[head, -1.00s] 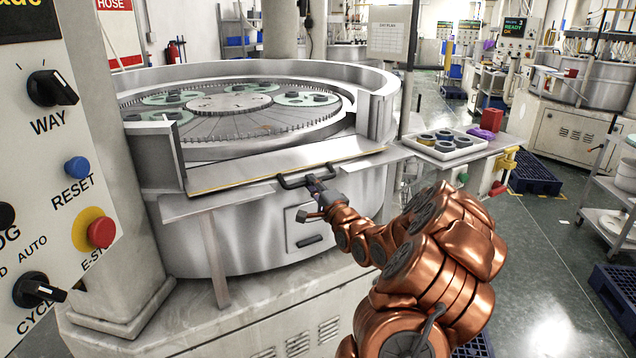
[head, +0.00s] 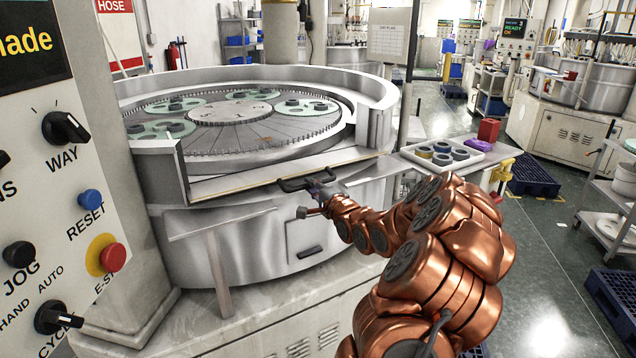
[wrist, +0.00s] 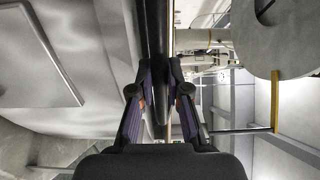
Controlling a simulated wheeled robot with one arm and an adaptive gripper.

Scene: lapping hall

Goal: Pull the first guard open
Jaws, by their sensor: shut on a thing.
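The first guard (head: 262,181) is a flat grey metal panel with a yellow lower edge at the front opening of the round lapping machine (head: 262,232). A dark bar handle (head: 293,185) stands out from its front edge. My gripper (head: 318,187) is shut on this handle, reaching in from the right. In the wrist view my gripper's two fingers (wrist: 160,95) close on either side of the dark handle bar (wrist: 158,45). The exact finger contact is partly hidden in the head view.
A control panel (head: 50,190) with knobs and an e-stop stands close at the left. A tray of rings (head: 442,151) sits on a side table at the right. A narrow metal shelf (head: 222,226) juts out below the guard. Floor at the right is open, with blue pallets (head: 535,172).

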